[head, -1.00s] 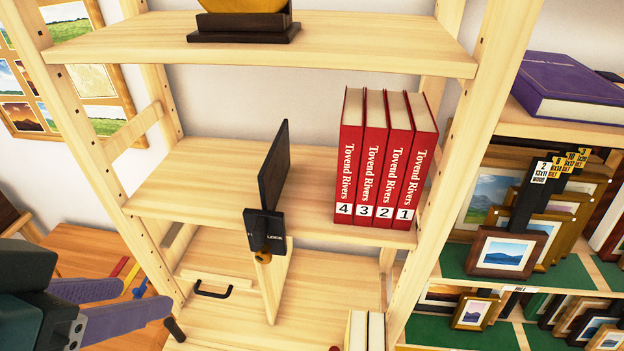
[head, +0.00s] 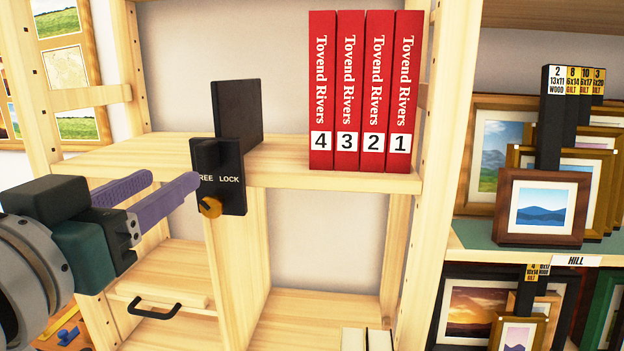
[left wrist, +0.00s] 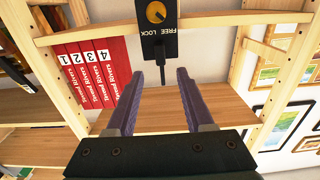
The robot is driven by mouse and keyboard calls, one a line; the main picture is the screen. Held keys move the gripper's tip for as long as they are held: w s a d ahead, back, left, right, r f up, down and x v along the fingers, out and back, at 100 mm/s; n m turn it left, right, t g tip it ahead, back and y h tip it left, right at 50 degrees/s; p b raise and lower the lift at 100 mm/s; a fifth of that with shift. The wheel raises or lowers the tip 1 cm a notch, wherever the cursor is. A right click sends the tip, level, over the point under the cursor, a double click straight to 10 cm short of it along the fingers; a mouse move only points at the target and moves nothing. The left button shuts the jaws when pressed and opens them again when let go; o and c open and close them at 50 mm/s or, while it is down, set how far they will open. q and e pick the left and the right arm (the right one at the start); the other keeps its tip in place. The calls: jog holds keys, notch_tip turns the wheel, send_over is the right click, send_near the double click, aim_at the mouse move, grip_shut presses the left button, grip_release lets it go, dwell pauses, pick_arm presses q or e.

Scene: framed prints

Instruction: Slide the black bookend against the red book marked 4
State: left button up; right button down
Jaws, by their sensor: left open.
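The black bookend has an upright plate (head: 238,112) on the wooden shelf and a front clamp plate (head: 220,178) marked FREE and LOCK over the shelf edge. A brass-coloured knob (head: 209,207) sits low on the clamp. The red book marked 4 (head: 321,95) stands upright to the right, with a gap of bare shelf between it and the bookend. My left gripper (head: 172,184) is open, its purple fingers just left of the clamp plate. In the left wrist view the clamp (left wrist: 157,30) is ahead, beyond the open fingers (left wrist: 157,90). My right gripper is not in view.
Red books marked 3, 2 and 1 (head: 404,95) stand against book 4 on its right. The shelf's wooden upright (head: 455,110) is beyond them. A lower compartment has a dark drawer handle (head: 146,304). Framed prints (head: 541,212) fill the right-hand rack.

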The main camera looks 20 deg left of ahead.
aim_at(200, 158)
pick_arm(q)
jog(key=p+x, duration=0.1)
jog(key=x, duration=0.8)
jog(key=shift+w+r+p, duration=0.1)
jog(key=shift+w+p, duration=0.1)
jog(key=shift+p, duration=0.1)
grip_shut()
dwell(1.0)
